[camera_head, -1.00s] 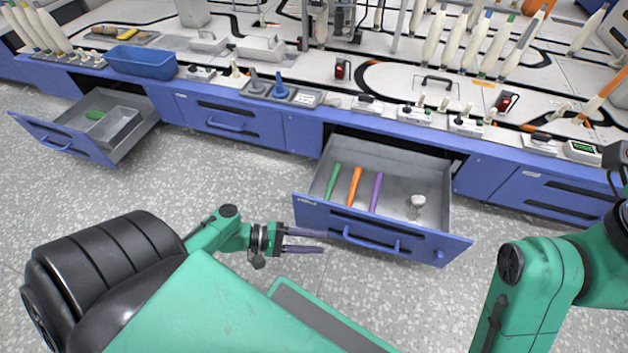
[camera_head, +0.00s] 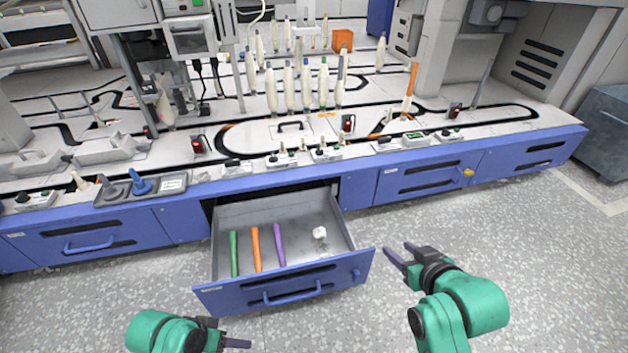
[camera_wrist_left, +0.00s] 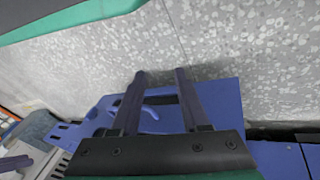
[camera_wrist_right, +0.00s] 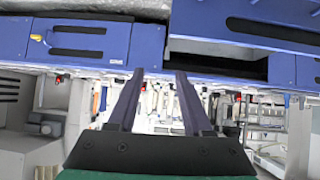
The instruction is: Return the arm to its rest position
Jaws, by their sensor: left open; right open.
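My left gripper (camera_head: 236,343) is low at the bottom of the head view, in front of the open drawer. In the left wrist view its two fingers (camera_wrist_left: 160,80) are apart with nothing between them. My right gripper (camera_head: 398,258) is just right of the open drawer's front, above the floor. In the right wrist view its fingers (camera_wrist_right: 156,85) are apart and empty.
An open blue drawer (camera_head: 292,292) holds a green (camera_head: 234,254), an orange (camera_head: 256,248) and a purple bobbin (camera_head: 279,245) and a small white item (camera_head: 319,232). The blue-fronted bench (camera_head: 430,183) carries several upright white bobbins (camera_head: 289,88). Speckled floor (camera_head: 530,270) is clear at right.

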